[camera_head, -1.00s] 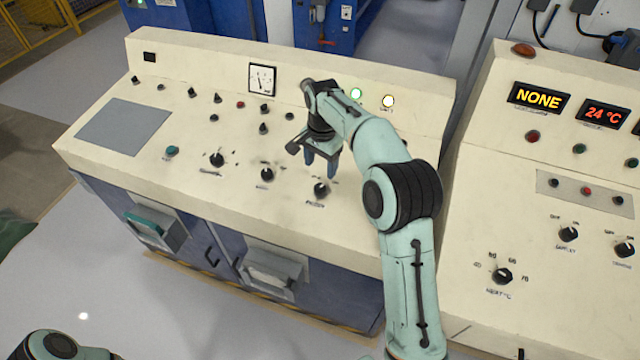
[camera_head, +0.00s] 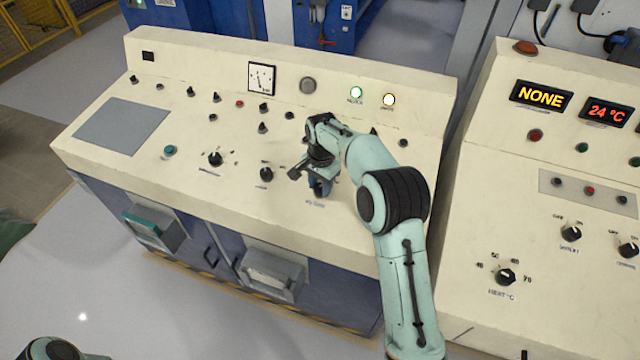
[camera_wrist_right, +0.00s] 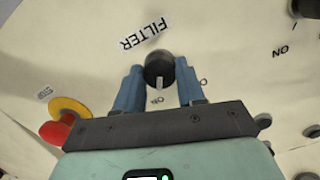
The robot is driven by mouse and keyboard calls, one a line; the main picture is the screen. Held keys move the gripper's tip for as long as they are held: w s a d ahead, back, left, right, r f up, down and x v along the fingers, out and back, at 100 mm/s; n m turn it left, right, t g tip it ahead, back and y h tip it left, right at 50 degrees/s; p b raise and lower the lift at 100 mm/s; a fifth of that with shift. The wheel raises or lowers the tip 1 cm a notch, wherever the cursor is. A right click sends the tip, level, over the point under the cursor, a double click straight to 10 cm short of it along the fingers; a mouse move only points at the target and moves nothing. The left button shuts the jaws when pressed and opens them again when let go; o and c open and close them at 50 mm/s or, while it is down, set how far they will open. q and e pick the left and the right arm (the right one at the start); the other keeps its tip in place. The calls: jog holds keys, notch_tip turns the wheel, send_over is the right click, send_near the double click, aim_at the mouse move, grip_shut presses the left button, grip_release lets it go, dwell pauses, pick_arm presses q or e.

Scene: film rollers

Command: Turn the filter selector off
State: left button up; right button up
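The filter selector is a round black knob with a white pointer line; it shows in the right wrist view (camera_wrist_right: 159,68) beside the upside-down FILTER label (camera_wrist_right: 145,33). Its pointer faces the ON mark (camera_wrist_right: 157,100). Another mark by the right-hand finger is partly hidden. My right gripper (camera_wrist_right: 160,80) has its two blue fingers closed against opposite sides of the knob. In the head view my right gripper (camera_head: 320,188) is down at the panel and covers most of the knob. Part of my left arm shows at the bottom left; its gripper is out of view.
The cream console (camera_head: 200,240) carries several other knobs, including one (camera_head: 265,174) left of the gripper. A red and yellow emergency button (camera_wrist_right: 62,120) is near the hand in the wrist view. A second console (camera_head: 590,320) stands at the right.

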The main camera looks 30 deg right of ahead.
jog(key=c, duration=0.3)
pick_arm(q)
jog(key=shift+w, duration=0.1)
pick_arm(e)
jog(key=shift+w+r+n+p, duration=0.15)
jog(key=shift+n+p, duration=0.6)
jog(key=shift+n, duration=0.75)
jog(key=n+p, duration=0.1)
jog(key=n, duration=0.1)
jog(key=shift+n, duration=0.4)
jog(key=n, duration=0.2)
jog(key=shift+n+g+h, duration=0.3)
pick_arm(q)
jog(key=shift+t, duration=0.3)
jog(key=shift+w+r, duration=1.8)
jog(key=shift+w, duration=0.15)
pick_arm(e)
jog(key=shift+a+n, duration=0.1)
jog(key=shift+n, duration=1.6)
jog(key=o, duration=1)
